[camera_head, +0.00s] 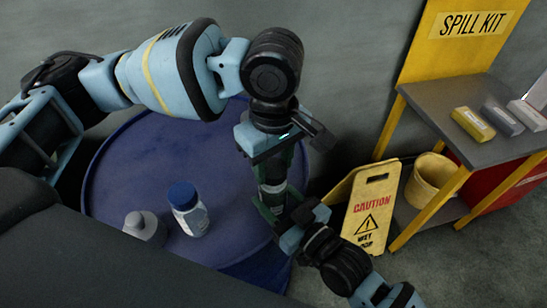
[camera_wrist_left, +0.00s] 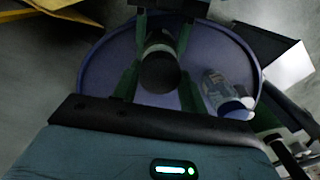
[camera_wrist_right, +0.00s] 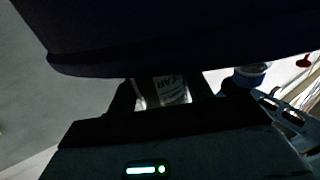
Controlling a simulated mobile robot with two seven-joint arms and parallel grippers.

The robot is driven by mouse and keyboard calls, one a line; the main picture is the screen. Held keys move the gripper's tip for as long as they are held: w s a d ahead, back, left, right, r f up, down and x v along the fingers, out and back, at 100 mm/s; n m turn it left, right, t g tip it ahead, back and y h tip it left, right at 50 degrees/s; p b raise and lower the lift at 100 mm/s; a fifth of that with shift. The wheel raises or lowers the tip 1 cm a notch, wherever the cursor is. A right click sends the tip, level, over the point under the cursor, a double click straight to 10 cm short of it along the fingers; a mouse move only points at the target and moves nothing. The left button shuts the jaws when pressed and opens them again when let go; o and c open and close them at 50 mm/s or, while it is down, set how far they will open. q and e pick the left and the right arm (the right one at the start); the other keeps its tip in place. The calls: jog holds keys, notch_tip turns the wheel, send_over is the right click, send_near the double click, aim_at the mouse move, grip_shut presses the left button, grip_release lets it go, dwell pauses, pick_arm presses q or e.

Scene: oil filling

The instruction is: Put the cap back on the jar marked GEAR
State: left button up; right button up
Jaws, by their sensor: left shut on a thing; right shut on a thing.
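My left gripper (camera_head: 272,178) points straight down over the right edge of the blue drum top. It is shut on a dark round cap (camera_wrist_left: 160,73), which sits between the green fingers in the left wrist view. Right below is a pale jar (camera_head: 272,188), mostly hidden by the grippers. My right gripper (camera_head: 278,208) comes in from the lower right and is shut on this jar. In the right wrist view the jar (camera_wrist_right: 165,92) shows a label with letters reading "EAR". The cap is at the jar's top; I cannot tell whether it is seated.
A jar with a blue cap (camera_head: 189,209) and a grey-topped container (camera_head: 145,226) stand on the blue drum top (camera_head: 130,165). A yellow caution sign (camera_head: 371,205), a bucket (camera_head: 431,182) and a spill kit stand (camera_head: 470,95) with several small boxes are to the right.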

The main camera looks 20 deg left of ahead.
pick_arm(q)
jog(key=shift+f, duration=0.55)
dwell(0.5)
